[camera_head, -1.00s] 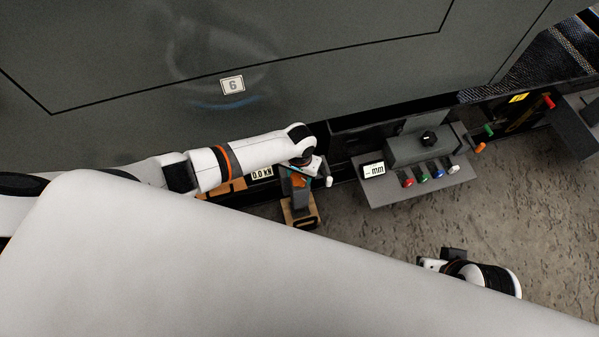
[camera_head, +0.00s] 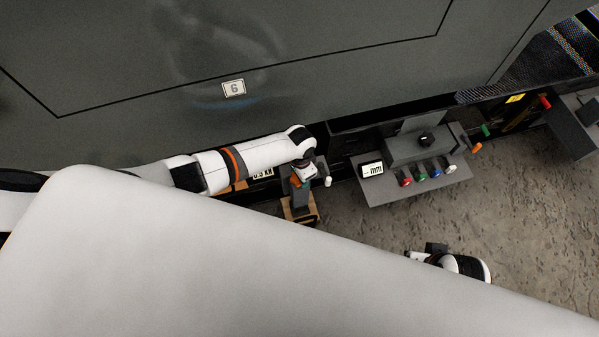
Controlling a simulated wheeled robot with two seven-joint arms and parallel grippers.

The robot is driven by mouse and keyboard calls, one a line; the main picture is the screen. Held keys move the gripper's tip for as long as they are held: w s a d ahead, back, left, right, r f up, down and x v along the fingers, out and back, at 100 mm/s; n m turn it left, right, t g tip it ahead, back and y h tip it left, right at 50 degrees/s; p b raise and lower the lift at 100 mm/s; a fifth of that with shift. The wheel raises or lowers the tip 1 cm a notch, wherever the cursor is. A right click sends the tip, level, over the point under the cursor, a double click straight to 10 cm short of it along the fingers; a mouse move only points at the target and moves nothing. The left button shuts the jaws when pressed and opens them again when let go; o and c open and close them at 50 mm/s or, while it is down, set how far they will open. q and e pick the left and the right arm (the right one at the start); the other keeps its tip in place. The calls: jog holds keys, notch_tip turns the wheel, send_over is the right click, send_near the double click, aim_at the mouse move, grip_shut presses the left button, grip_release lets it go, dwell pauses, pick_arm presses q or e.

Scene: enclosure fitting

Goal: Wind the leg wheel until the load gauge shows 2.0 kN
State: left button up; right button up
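The load gauge (camera_head: 263,174) shows beside my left forearm, which partly covers it; it seems to read 0.5 kN. The grey leg (camera_head: 300,198) stands on a wooden block (camera_head: 301,215). My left gripper (camera_head: 300,180) is at the top of the leg, over the place of the leg wheel. The wheel is mostly hidden there, and I cannot tell whether the fingers are shut on it. My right gripper (camera_head: 428,251) is low at the right over the concrete floor, away from the leg; its fingers are too small to judge.
A grey bench (camera_head: 400,190) right of the leg holds a mm display (camera_head: 372,170), a box with a black knob (camera_head: 426,139) and several coloured handles. The grey enclosure wall (camera_head: 330,60) with a number plate (camera_head: 234,88) rises behind. Bare floor (camera_head: 530,215) lies at the right.

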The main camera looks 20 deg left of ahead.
jog(key=shift+f, duration=0.15)
dwell(0.3)
pick_arm(q)
jog(key=o, duration=1)
jog(key=shift+c, duration=0.2)
jog(key=shift+r, duration=0.1)
jog(key=shift+r, duration=0.25)
notch_tip(320, 180, up, 5)
jog(key=p, duration=0.3)
notch_tip(320, 180, up, 6)
jog(key=p, duration=0.2)
jog(key=shift+r, duration=0.15)
pick_arm(e)
jog(key=s+f, duration=0.1)
jog(key=f, duration=0.7)
jog(key=s+f+g, duration=0.1)
jog(key=s+f, duration=0.1)
jog(key=f, duration=0.6)
jog(key=shift+s+d, duration=0.15)
jog(key=shift+s, duration=0.15)
pick_arm(q)
jog(key=shift+s, duration=0.1)
